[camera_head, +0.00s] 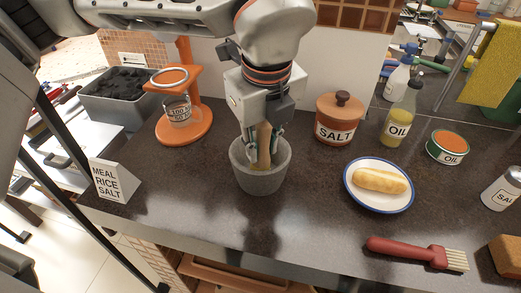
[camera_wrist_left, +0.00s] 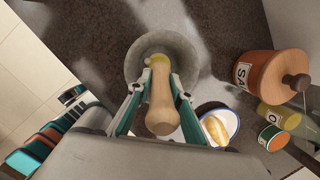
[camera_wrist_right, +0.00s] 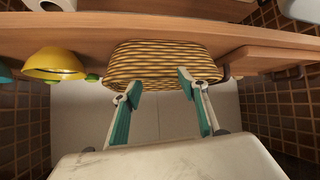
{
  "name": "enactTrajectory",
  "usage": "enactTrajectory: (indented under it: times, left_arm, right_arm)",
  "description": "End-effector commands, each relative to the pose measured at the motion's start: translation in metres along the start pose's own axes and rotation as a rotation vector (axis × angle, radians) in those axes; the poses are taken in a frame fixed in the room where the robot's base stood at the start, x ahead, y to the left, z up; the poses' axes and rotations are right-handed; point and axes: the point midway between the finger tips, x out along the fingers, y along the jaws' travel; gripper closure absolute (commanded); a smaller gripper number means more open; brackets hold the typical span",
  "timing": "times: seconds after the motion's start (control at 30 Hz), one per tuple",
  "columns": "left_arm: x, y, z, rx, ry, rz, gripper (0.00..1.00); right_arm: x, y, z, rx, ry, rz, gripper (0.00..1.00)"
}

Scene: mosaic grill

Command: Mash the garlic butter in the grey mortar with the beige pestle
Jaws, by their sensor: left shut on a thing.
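The grey mortar (camera_head: 262,180) stands on the dark counter in the middle of the head view. The beige pestle (camera_head: 264,145) is upright with its lower end inside the mortar. My left gripper (camera_head: 264,150) is shut on the pestle and points down into the mortar. In the left wrist view the pestle (camera_wrist_left: 161,108) lies between the fingers, over the mortar (camera_wrist_left: 185,50). A bit of yellow garlic butter (camera_wrist_left: 157,60) shows at the pestle's far end; most of it is hidden. My right gripper (camera_wrist_right: 158,92) is open and empty, away from the counter, with a woven basket beyond it.
A salt jar (camera_head: 338,122), an oil bottle (camera_head: 398,118) and a plate with a bread roll (camera_head: 380,180) stand right of the mortar. A red brush (camera_head: 415,252) lies at the front right. An orange stand (camera_head: 185,125) is at the left. The counter before the mortar is clear.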

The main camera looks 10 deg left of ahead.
Motion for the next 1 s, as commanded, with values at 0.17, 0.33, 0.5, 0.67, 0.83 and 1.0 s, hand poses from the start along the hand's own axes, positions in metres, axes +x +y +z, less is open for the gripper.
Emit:
enactTrajectory:
  times: [0.17, 0.33, 0.5, 0.67, 0.83, 1.0]
  left_arm:
    - [0.004, 0.000, 0.000, -0.001, 0.000, 0.000, 1.00]
    - [0.002, 0.000, 0.000, -0.001, 0.000, -0.001, 1.00]
    - [-0.008, -0.001, 0.002, -0.001, -0.003, -0.003, 1.00]
    - [-0.020, -0.002, 0.004, -0.002, -0.003, -0.004, 1.00]
    - [-0.022, -0.002, 0.005, -0.001, -0.001, -0.001, 1.00]
    - [-0.021, -0.002, 0.004, -0.001, 0.000, -0.001, 1.00]
  right_arm:
    - [0.001, -0.001, 0.004, 0.003, -0.007, -0.002, 0.60]
    - [0.001, -0.001, 0.004, 0.003, -0.006, -0.002, 0.60]
    - [0.000, 0.000, 0.000, 0.000, -0.007, -0.001, 0.60]
    - [-0.002, 0.001, -0.001, -0.005, -0.014, 0.000, 0.60]
    - [-0.003, 0.001, 0.002, -0.008, -0.021, 0.000, 0.60]
    - [-0.003, 0.001, 0.002, -0.007, -0.020, 0.000, 0.60]
